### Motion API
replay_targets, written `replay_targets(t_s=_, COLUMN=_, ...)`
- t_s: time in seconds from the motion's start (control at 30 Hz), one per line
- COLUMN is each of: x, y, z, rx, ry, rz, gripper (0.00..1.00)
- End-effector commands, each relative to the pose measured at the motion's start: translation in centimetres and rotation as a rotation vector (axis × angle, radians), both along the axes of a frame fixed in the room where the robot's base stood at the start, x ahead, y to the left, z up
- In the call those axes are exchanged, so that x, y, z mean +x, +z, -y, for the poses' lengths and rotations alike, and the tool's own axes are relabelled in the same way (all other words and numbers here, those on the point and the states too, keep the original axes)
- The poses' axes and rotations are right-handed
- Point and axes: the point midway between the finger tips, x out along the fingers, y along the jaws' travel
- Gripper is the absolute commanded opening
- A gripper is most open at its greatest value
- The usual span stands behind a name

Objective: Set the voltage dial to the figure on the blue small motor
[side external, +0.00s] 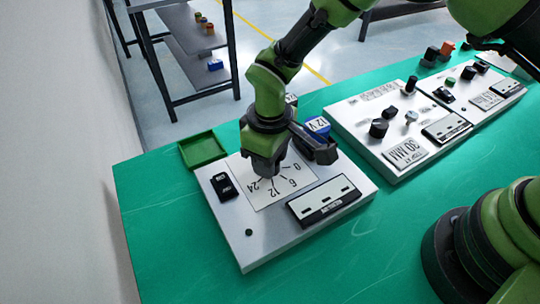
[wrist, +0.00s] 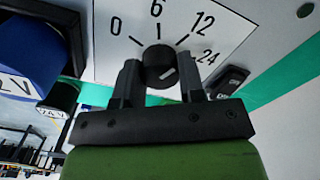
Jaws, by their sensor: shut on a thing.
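The voltage dial is a round black knob (wrist: 158,64) with a white mark, on a white scale plate (side external: 247,184) marked 0, 6, 12 and 24. In the wrist view the white mark sits on the knob's lower right; I cannot tell surely which figure it points to. My gripper (side external: 268,172) is down over the dial and hides the knob in the side view. Its two fingers (wrist: 158,72) are shut on the knob from both sides. The blue small motor (side external: 317,127) stands behind the panel, its white label reading 12 V. It shows partly at the wrist view's left (wrist: 28,45).
An empty green tray (side external: 203,150) lies behind left. Another control panel (side external: 360,120) with knobs stands to the right. Green table is free in front.

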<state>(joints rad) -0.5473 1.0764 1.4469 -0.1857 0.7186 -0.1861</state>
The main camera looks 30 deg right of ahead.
Motion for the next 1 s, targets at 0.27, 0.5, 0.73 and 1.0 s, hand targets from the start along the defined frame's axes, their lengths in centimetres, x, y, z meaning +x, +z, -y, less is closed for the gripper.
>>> replay_targets(t_s=0.27, x=0.0, y=0.0, z=-0.1, rx=0.001, ry=0.002, rz=0.002, gripper=0.52)
replay_targets(t_s=0.5, x=0.0, y=0.0, z=0.0, rx=0.001, ry=0.002, rz=0.001, gripper=0.62)
replay_targets(t_s=0.73, x=0.1, y=1.5, z=-0.1, rx=0.003, ry=0.003, rz=0.004, gripper=0.62)
replay_targets(t_s=1.0, x=0.1, y=6.9, z=-0.1, rx=0.004, ry=0.002, rz=0.006, gripper=0.62)
